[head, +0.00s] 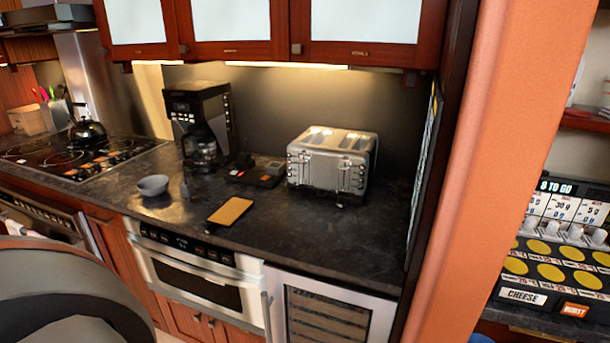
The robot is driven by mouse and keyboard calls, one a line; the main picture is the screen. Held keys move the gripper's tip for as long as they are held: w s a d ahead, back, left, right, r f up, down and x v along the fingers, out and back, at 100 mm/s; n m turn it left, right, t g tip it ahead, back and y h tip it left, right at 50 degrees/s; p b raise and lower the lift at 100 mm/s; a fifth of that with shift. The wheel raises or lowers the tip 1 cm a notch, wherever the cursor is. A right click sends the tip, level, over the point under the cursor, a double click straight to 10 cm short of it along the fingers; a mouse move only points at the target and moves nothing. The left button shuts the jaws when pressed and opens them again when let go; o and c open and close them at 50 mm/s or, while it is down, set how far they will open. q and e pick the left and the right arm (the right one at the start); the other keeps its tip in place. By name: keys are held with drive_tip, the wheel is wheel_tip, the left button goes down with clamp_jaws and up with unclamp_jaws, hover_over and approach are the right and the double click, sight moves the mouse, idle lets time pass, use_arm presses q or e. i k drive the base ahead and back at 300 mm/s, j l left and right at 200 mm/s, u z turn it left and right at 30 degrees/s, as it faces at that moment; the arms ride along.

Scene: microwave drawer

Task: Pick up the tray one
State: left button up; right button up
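A flat tan rectangular piece (230,211) with a dark edge lies on the dark countertop near its front edge, above the microwave drawer. A low black tray-like item (256,178) with small things on it lies farther back, between the coffee maker and the toaster. I cannot tell which of these is the tray. The microwave drawer (200,279) below the counter looks shut. Neither of my grippers shows in the head view.
A grey bowl (153,185), black coffee maker (199,125) and silver toaster (332,160) stand on the counter (320,235). A kettle (87,130) sits on the stove. An orange pillar (500,150) bounds the right. A large grey curved shape (60,285) fills the lower left.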

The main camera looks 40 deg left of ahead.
sight(226, 215)
drive_tip(key=u, duration=1.7)
